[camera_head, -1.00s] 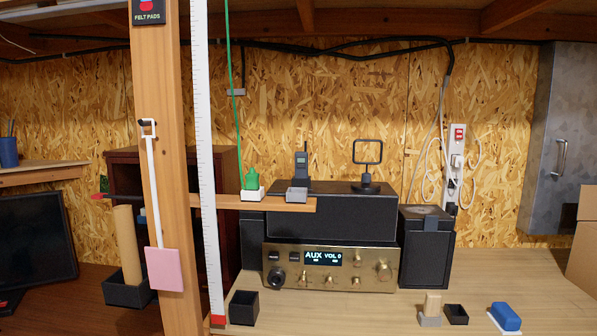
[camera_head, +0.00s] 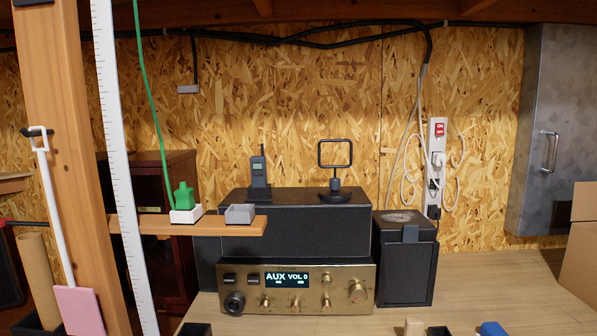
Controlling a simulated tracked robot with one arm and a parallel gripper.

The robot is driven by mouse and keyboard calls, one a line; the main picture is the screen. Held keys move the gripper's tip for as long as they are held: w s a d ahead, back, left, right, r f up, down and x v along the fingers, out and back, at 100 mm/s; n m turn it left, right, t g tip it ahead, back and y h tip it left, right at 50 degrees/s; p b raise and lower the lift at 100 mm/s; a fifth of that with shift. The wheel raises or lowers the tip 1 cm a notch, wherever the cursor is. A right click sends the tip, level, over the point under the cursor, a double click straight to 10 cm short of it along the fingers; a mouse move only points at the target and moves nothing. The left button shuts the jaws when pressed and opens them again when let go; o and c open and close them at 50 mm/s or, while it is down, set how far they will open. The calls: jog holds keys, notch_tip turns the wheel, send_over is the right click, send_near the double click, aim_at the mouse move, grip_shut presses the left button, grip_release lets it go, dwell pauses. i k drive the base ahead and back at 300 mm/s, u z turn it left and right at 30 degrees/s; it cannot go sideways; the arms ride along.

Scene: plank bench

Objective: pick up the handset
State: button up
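The handset (camera_head: 258,171) is dark grey with a thin antenna. It stands upright toward the left of the top of a long black box (camera_head: 305,222), apparently in a small dark base. A small grey open holder (camera_head: 240,214) sits in front of it on the end of a narrow wooden shelf (camera_head: 215,227). The holder is lower in the picture and does not cover the handset. My gripper is not in view.
A green object in a white tray (camera_head: 186,215) with a green cord is to the left. A wooden post (camera_head: 75,150) and white ruler (camera_head: 118,170) stand at the left. A gold amplifier (camera_head: 297,290) is below.

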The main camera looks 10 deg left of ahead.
aim_at(259, 163)
jog(key=u, duration=0.25)
jog(key=i, duration=1.3)
jog(key=u, duration=0.8)
jog(key=k, duration=0.8)
jog(key=u, duration=0.15)
jog(key=i, duration=1.3)
jog(key=z, duration=0.05)
